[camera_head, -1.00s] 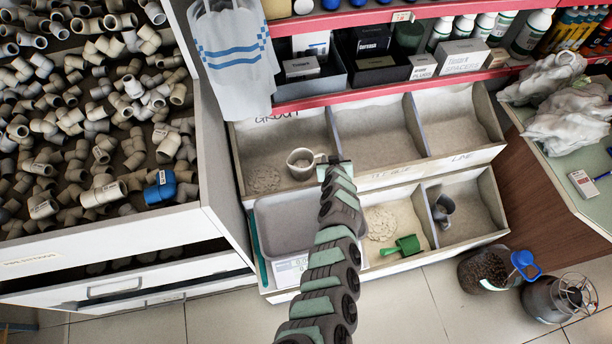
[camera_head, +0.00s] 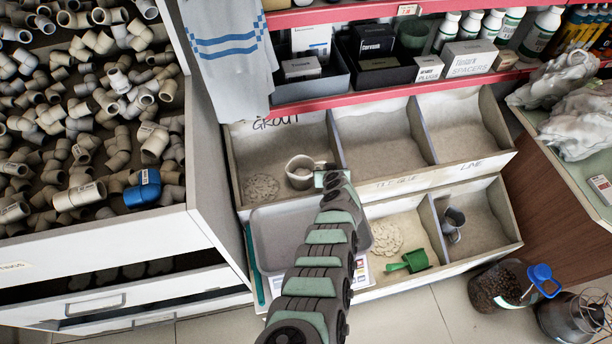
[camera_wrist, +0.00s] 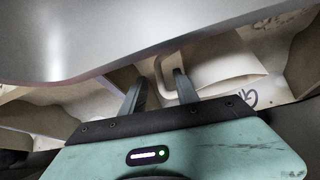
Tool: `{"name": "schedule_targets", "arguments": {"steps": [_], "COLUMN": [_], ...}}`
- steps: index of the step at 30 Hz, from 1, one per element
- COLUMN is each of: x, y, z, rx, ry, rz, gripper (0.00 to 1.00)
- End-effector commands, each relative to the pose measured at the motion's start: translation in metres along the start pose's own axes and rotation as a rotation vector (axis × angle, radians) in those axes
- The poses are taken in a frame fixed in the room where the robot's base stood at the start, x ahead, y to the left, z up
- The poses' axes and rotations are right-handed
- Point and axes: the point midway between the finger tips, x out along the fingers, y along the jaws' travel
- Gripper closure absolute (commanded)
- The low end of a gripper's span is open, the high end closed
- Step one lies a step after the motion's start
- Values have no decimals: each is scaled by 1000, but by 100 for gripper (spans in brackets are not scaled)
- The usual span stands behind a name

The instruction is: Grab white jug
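The white jug (camera_head: 299,172) stands in the upper left bin, labelled "GROUT", beside a patch of pale grout. Its handle side faces right, towards my gripper (camera_head: 328,174). My gripper is at the handle, and the head view does not show the fingers clearly. In the wrist view my gripper (camera_wrist: 160,85) has its two fingers apart. The cream jug (camera_wrist: 222,66) shows there beyond the fingers, and its handle loop lies around the right finger, with one side of the loop between the fingers. I cannot tell whether either finger touches it.
Dividers separate the upper bins. Below are a grey scale pan (camera_head: 268,236), a green scoop (camera_head: 409,261) and a grey cup (camera_head: 453,220) in a lower bin. A red shelf edge (camera_head: 350,92) runs above the bins. A drawer unit of pipe fittings (camera_head: 110,235) stands left.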

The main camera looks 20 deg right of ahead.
Motion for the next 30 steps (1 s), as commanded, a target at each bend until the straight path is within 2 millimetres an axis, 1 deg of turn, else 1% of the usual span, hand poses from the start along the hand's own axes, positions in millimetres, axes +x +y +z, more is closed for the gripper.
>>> {"name": "schedule_targets", "arguments": {"steps": [5,12,15,19,27,28,30], "x": [18,44,51,54,53,53,53], "y": [2,2,2,2,1,1,1], "z": [7,6,6,3,1,1,1], "rx": [9,8,6,2,0,0,0], "ry": [-3,1,-2,-1,-1,-1,-1], "rz": [1,3,2,1,1,1,1], "gripper": [63,63,63,63,63,64,70]}}
